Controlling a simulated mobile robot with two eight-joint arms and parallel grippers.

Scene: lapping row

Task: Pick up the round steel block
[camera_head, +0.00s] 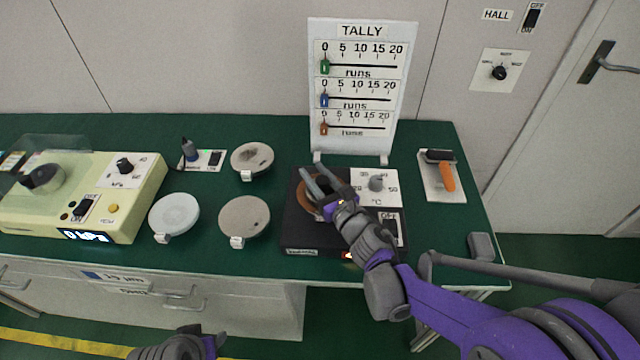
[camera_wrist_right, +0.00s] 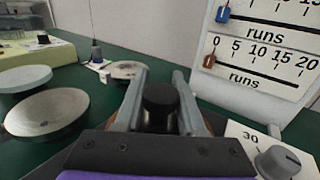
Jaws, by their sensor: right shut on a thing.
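My right gripper (camera_head: 314,178) is over the hot plate (camera_head: 291,239). Its two fingers stand on either side of a dark round block (camera_wrist_right: 160,100), which I take to be the round steel block, and are shut on it. The block looks like a short upright cylinder with a flat top in the right wrist view. A copper-brown disc (camera_head: 305,203) shows beneath the gripper on the hot plate. Whether the block touches that disc is hidden. Part of my left arm's end (camera_head: 180,345) shows at the bottom edge; its fingers cannot be made out.
The tally board (camera_head: 363,90) stands close behind the hot plate. Several round plates, one of them pale (camera_head: 174,214), lie left of it. A cream machine (camera_head: 110,225) is at far left. An orange-handled tool (camera_head: 446,177) lies on a white board at right.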

